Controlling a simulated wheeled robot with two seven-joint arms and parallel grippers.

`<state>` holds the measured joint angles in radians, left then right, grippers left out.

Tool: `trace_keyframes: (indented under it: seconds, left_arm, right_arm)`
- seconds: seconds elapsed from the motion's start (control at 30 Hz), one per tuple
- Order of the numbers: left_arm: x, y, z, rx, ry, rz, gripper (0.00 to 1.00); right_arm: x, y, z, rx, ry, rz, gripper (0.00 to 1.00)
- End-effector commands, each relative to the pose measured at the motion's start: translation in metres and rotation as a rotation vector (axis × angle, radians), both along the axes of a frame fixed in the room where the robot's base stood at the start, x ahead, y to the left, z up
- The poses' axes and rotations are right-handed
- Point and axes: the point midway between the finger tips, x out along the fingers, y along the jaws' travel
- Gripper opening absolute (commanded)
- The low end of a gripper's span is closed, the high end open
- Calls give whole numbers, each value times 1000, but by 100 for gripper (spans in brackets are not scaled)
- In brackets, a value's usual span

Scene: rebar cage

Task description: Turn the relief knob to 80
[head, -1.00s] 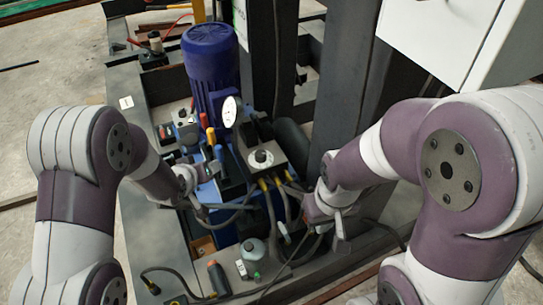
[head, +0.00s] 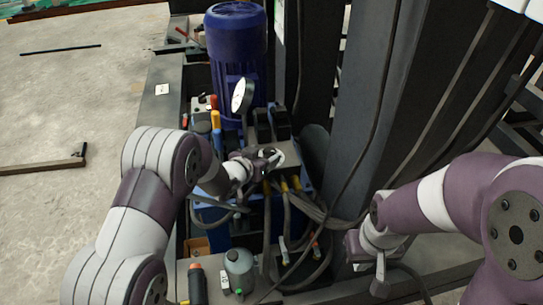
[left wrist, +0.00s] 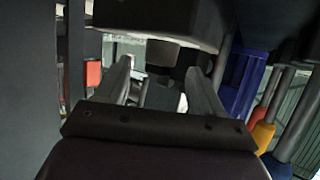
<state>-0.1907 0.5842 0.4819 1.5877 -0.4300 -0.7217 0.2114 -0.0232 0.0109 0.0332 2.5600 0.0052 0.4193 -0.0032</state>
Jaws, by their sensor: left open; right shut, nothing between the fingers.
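My left gripper (head: 268,158) is over the front of the dark valve block (head: 290,153), where its fingers and wrist cover the relief knob; the scale cannot be read. In the left wrist view the two fingers (left wrist: 160,78) stand apart. A dark block (left wrist: 160,18) with short round parts below it lies beyond the fingertips. I cannot tell whether one of these is the knob, or whether the fingers touch it. My right gripper (head: 380,276) is shut and empty, low at the right, apart from the valve block.
A blue motor (head: 236,50) and a round white gauge (head: 242,95) stand behind the block. Yellow-ended hoses (head: 284,187) hang in front. A dark steel column (head: 375,110) rises at the right. A grey bottle (head: 239,268) stands at the front. Open floor lies left.

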Motion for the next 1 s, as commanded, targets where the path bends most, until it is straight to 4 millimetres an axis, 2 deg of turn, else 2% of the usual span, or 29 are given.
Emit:
trace_keyframes:
  seconds: [0.03,0.1,0.3,0.63,0.7,0.8,1.0]
  left_arm:
    - [9,-5,-8,1,1,-1,68]
    - [19,-11,-12,0,0,-1,68]
    - [36,-19,-18,-1,0,0,68]
    - [39,-21,-18,-1,2,1,68]
    - [39,-21,-18,-1,2,2,45]
    - [39,-21,-18,-1,2,1,16]
    - [39,-21,-19,-1,2,7,17]
  right_arm:
    - [0,0,-7,0,0,0,0]
    - [0,0,-9,0,0,0,0]
    - [0,0,-13,0,0,0,0]
    - [0,0,-14,0,0,0,0]
    - [0,0,-14,0,0,0,0]
    - [0,0,-14,0,0,0,0]
    - [0,0,-15,0,0,0,0]
